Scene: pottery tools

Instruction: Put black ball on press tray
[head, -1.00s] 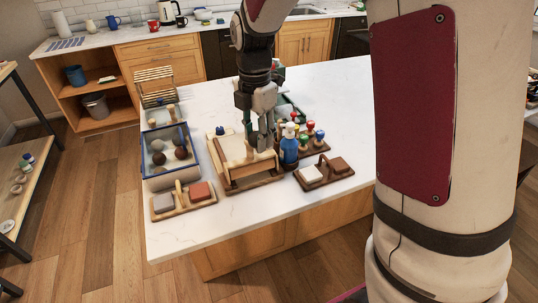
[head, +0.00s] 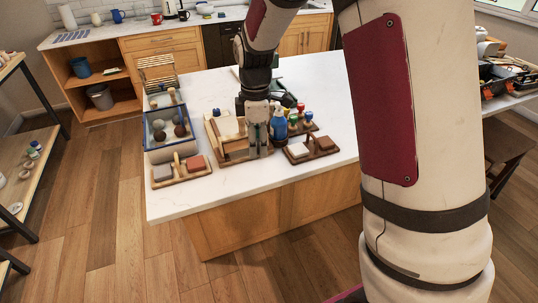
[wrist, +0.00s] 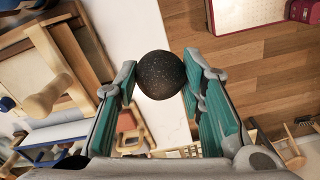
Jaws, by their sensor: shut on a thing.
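My gripper (wrist: 160,80) is shut on the black speckled ball (wrist: 161,74), held between its two teal-padded fingers. In the head view my gripper (head: 257,150) hangs at the right front side of the wooden press (head: 228,126), and I cannot make out the ball there. The press tray is the wooden frame of this press, partly hidden by my gripper in the head view. A wooden frame with a round knob (wrist: 45,98) shows at the left of the wrist view, apart from the ball.
A blue-rimmed clear bin (head: 146,141) with balls stands left of the press. A blue bottle (head: 279,127), a rack of coloured-knob tools (head: 308,116) and a block stand (head: 313,148) stand to the right. The white counter (head: 215,188) is clear in front.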

